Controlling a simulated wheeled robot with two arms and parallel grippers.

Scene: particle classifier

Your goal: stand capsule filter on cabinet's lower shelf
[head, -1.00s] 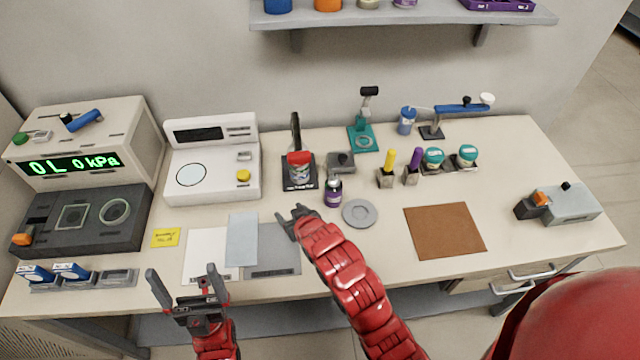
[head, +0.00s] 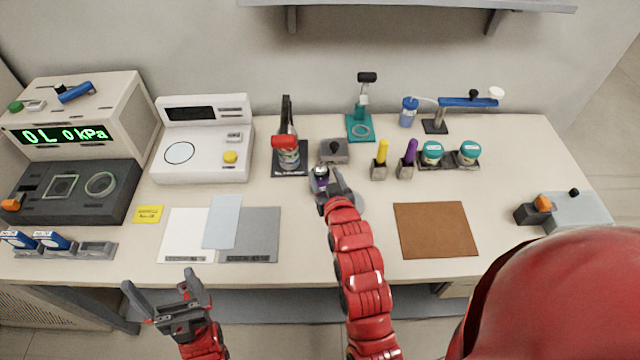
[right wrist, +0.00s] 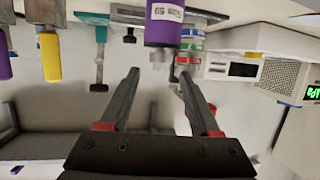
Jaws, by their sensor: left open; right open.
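No object in view is clearly marked as the capsule filter, and the cabinet's lower shelf cannot be made out. My left gripper (head: 165,292) is open and empty, at the table's front edge.
A grey block (head: 334,151), yellow (head: 381,155) and purple (head: 409,152) tools and teal-lidded jars (head: 432,152) stand nearby. A brown mat (head: 437,230) lies clear. A wall shelf (head: 420,3) hangs above.

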